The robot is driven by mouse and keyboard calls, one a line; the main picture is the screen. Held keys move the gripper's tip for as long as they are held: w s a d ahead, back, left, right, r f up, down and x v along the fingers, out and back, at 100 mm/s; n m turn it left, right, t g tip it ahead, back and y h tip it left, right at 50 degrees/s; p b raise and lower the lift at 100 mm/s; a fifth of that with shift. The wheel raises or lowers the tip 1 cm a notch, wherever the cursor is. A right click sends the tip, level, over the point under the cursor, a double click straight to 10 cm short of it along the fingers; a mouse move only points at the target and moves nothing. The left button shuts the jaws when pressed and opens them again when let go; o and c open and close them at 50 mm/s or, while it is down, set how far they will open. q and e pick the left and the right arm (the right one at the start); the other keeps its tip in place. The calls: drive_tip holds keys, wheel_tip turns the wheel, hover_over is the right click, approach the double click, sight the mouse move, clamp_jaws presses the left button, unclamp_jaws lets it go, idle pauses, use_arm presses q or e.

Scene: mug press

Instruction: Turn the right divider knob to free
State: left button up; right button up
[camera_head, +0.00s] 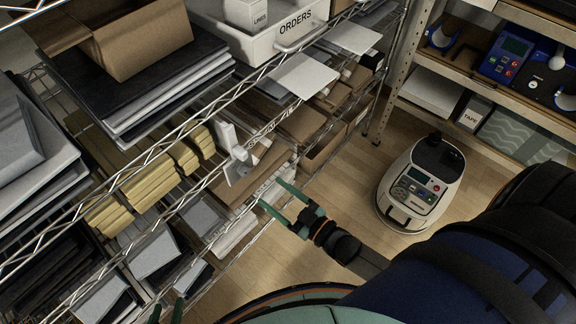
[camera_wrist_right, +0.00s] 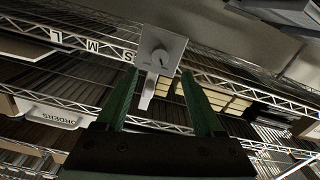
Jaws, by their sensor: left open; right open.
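The white divider piece (camera_head: 236,172) with its round knob (camera_head: 240,153) is mounted at the front of a wire shelf in the head view. In the right wrist view the white plate (camera_wrist_right: 166,40) and the knob (camera_wrist_right: 160,59) with a lever hanging down lie ahead, between my fingers in the picture. My right gripper (camera_head: 272,194) has green fingers, is open and empty, and is apart from the knob, below and right of it in the head view. It also shows in the right wrist view (camera_wrist_right: 158,72). My left gripper (camera_head: 167,311) shows only green fingertips at the bottom edge, open.
Stacks of yellow packs (camera_head: 150,182) and brown cartons (camera_head: 305,122) flank the divider on the wire rack. An ORDERS bin (camera_head: 292,40) stands above. Shelf wires run close to the knob. A beige device (camera_head: 420,188) stands on the wooden floor at right.

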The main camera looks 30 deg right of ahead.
drive_tip(key=shift+v, duration=2.1)
drive_tip(key=s+a+f+m+g+h+p, duration=0.1)
drive_tip(key=s+f+m+g+h, duration=0.3)
drive_tip(key=s+f+g, duration=0.1)
drive_tip(key=s+g, duration=0.1)
drive_tip(key=g, duration=0.1)
drive_tip(key=shift+s+a+g+p, duration=0.15)
drive_tip(key=shift+s+g+p, duration=0.15)
drive_tip(key=shift+g, duration=0.1)
